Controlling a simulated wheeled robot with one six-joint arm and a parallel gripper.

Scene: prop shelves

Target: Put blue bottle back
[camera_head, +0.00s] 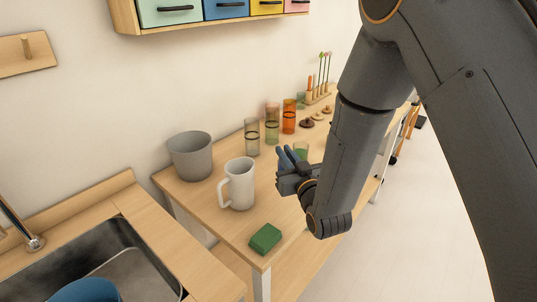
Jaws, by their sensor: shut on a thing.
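My gripper (287,170) is above the wooden table, to the right of the white mug. It is shut on a dull blue thing (286,157), which I take to be the blue bottle. Only a small slanted part of it shows at the jaws, and its full shape is hidden. Three tall tinted bottles stand behind on the table along the wall: a grey-green one (252,137), an olive one with a pinkish top (272,125) and an orange one (289,117).
A sink (130,268) with a blue bowl (85,291) is at the lower left. A drawer shelf (200,27) hangs above.

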